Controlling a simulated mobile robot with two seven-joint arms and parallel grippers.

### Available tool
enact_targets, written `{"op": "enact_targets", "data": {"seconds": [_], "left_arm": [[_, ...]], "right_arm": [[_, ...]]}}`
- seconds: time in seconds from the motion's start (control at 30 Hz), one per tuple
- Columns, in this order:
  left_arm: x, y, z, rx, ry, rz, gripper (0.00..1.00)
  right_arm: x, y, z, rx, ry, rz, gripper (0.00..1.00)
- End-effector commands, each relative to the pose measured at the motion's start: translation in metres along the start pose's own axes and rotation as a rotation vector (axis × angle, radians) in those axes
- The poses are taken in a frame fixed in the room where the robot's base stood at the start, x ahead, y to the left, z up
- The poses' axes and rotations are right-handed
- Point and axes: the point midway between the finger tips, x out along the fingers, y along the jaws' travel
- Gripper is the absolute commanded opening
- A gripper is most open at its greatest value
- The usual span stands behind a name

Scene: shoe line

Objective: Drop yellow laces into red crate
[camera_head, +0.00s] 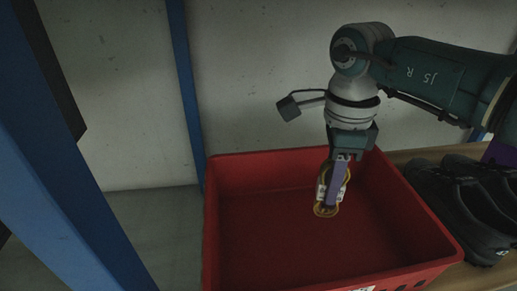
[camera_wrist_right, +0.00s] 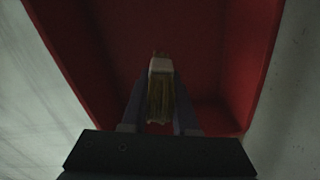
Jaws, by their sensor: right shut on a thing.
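The yellow laces (camera_head: 326,210) are a small looped bundle with a pale band. My right gripper (camera_head: 335,190) is shut on them and points down over the red crate (camera_head: 290,276). In the right wrist view the laces (camera_wrist_right: 160,95) sit between the two fingers of my right gripper (camera_wrist_right: 160,100), with the red crate (camera_wrist_right: 85,45) beyond them. The part of the crate floor that shows looks empty. My left gripper is not in view.
Black shoes (camera_head: 470,205) stand on a wooden surface (camera_head: 405,156) just right of the crate. A blue post (camera_head: 186,90) rises at the crate's back left corner. A wide blue beam (camera_head: 60,190) fills the left side. A pale wall stands behind.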

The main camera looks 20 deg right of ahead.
Motion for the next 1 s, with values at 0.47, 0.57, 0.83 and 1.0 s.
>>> {"op": "enact_targets", "data": {"seconds": [0.47, 0.57, 0.83, 1.0], "left_arm": [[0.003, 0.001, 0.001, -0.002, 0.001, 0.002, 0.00], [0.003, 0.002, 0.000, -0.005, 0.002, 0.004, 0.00], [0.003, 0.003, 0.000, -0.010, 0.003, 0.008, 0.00], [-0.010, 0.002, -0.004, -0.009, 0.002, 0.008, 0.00]], "right_arm": [[0.004, 0.000, 0.000, 0.000, 0.000, 0.001, 0.48], [0.004, 0.000, 0.000, 0.000, 0.000, 0.001, 0.59], [0.003, 0.000, 0.000, 0.000, 0.000, 0.001, 0.63], [-0.011, -0.001, -0.002, 0.001, 0.000, 0.000, 0.63]]}}
